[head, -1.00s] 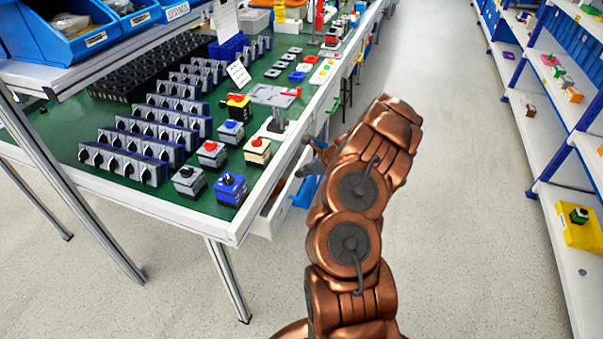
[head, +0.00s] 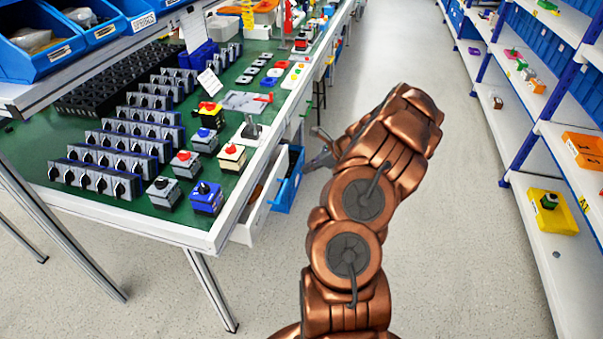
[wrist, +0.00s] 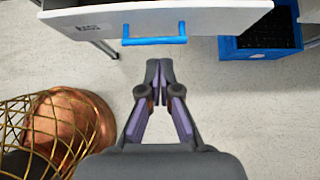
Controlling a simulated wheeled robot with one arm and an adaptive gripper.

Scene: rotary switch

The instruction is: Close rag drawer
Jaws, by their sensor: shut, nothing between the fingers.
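The open drawer (head: 262,208) sticks out from under the front edge of the green-topped workbench. In the wrist view its white front (wrist: 215,20) spans the top, with a blue bar handle (wrist: 155,34) and a small label too blurred to read. My gripper (wrist: 158,66) is shut and empty, its fingertips pointing at the drawer front, just below the handle in the picture and apart from it. In the head view my gripper (head: 318,146) is beyond the drawer, partly hidden by my arm. The drawer's contents are mostly hidden.
A blue bin (head: 291,180) is beside the drawer, and shows in the wrist view (wrist: 262,42). The workbench (head: 120,212) carries several switches and boxes. White shelving (head: 545,190) stands at the right. The floor aisle (head: 445,150) between is clear.

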